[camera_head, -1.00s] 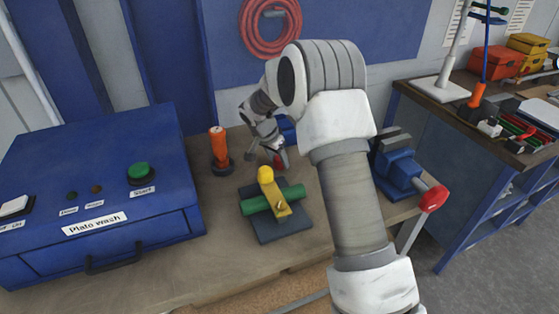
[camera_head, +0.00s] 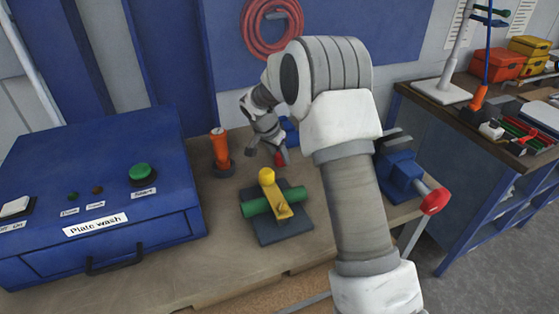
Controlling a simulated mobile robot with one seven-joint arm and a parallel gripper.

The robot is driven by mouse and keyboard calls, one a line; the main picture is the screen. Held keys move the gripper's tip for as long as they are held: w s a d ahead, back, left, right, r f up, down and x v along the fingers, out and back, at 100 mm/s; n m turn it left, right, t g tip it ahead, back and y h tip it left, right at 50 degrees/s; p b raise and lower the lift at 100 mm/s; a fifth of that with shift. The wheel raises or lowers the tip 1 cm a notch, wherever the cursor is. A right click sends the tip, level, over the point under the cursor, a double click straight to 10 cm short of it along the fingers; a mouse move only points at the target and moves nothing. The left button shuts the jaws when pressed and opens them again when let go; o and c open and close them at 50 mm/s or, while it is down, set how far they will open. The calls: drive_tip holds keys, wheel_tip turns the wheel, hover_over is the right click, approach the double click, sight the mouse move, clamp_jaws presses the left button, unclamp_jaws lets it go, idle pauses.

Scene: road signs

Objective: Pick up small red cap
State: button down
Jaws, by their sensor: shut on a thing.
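The small red cap (camera_head: 281,158) is at the fingertips of my gripper (camera_head: 278,153), behind the green cylinder with the yellow clamp. My gripper points downward and is shut on the cap. The fingers and the wrist cover part of the cap. The cap looks a little above the bench top, but the gap under it is too small to tell clearly.
A green cylinder (camera_head: 256,206) under a yellow clamp (camera_head: 270,188) sits on a dark plate in front. An orange-handled tool (camera_head: 220,148) stands at left, beside the blue plate wash box (camera_head: 95,185). A blue vise (camera_head: 400,175) is at right.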

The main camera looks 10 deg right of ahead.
wheel_tip(320, 180, up, 2)
drive_tip(key=shift+r, duration=0.1)
drive_tip(key=s+d+r, duration=0.3)
drive_tip(key=d+r, duration=0.3)
drive_tip(key=d, duration=0.5)
drive_tip(key=shift+s+r+b, duration=0.2)
drive_tip(key=shift+r+b, duration=0.15)
drive_tip(key=shift+r, duration=0.05)
drive_tip(key=shift+d, duration=0.1)
